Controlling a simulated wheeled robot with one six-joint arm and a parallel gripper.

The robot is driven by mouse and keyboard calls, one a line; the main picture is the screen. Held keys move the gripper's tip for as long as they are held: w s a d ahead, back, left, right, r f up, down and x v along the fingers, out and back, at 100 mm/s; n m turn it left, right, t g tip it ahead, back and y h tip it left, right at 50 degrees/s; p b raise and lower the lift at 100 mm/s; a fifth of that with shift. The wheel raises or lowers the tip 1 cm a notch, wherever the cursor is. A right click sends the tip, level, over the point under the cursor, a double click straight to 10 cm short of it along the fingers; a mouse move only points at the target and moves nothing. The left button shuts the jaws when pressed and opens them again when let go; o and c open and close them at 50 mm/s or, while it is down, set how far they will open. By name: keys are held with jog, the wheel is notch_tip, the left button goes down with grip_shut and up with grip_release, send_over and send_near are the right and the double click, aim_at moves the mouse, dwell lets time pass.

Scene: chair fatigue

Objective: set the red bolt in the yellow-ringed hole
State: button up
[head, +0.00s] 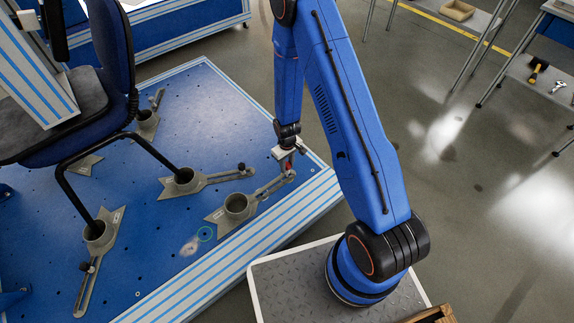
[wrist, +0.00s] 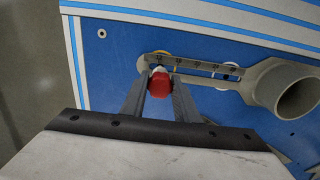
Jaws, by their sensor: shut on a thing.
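My gripper (head: 288,160) is shut on the red bolt (wrist: 160,82), whose red head shows between the two fingers in the wrist view. In the head view, the red bolt (head: 289,167) is low over the outer end of a slotted metal clamp arm (head: 268,187). In the wrist view, part of a yellow ring (wrist: 162,53) shows at the far side of this arm's end, just beyond the bolt. The hole inside the ring is hidden by the arm and bolt. I cannot tell whether the bolt's tip touches anything.
The clamp arm joins a round metal socket (head: 238,205) on the blue platform (head: 160,225). A pale ring (wrist: 228,72) lies further along the arm.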

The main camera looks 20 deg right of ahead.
aim_at(287, 170)
jog(key=shift+f, duration=1.75)
jog(key=o, duration=1.1)
jog(key=shift+c, duration=0.2)
jog(key=shift+r, duration=0.1)
notch_tip(287, 170, up, 17)
jog(key=shift+r, duration=0.15)
